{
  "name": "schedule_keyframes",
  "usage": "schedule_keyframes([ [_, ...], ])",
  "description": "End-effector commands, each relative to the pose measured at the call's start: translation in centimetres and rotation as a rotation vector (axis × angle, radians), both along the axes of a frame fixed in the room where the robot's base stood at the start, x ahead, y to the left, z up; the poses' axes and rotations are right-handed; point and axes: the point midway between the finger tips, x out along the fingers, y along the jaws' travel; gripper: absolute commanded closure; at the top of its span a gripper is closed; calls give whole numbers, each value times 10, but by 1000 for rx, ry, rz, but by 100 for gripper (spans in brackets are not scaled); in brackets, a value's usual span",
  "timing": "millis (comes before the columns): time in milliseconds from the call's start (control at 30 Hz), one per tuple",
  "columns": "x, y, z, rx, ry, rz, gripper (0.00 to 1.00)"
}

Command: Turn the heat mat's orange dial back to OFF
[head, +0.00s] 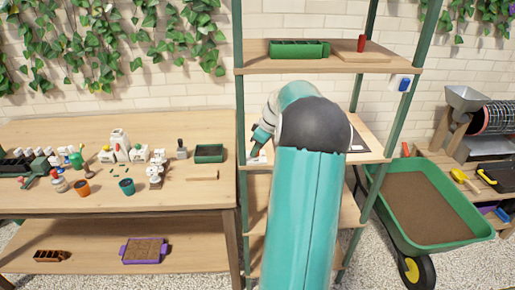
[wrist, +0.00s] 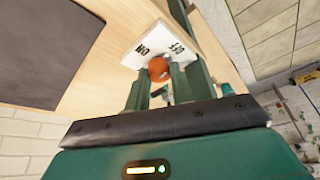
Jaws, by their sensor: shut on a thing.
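The orange dial (wrist: 158,69) sits on a white control plate (wrist: 150,40) printed ON at its left and OFF at its right in the wrist view. My gripper (wrist: 161,75) is shut on the dial, one green finger on each side of it. The dial's pointer is hidden or too small to read, so its setting cannot be told. The dark heat mat (wrist: 42,48) lies on the wooden shelf at the left of the wrist view. In the head view my gripper (head: 257,146) is at the left end of the middle shelf, and my arm covers much of that shelf.
Green shelf posts (head: 239,110) stand close to my gripper. The upper shelf (head: 300,66) holds a green tray (head: 298,49) and a red object (head: 361,43). A cluttered workbench (head: 215,190) is at the left, and a green wheelbarrow (head: 440,245) stands at the right.

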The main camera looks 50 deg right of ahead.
Motion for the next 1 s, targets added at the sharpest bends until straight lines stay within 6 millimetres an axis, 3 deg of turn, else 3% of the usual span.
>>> schedule_keyframes([
  [233,0,2,0,1,2,-215,100],
  [567,-1,1,0,1,0,-248,100],
  [600,-1,1,0,1,0,-248,75],
  [700,-1,1,0,1,0,-246,55],
  [1000,-1,1,1,1,0,-244,55],
])
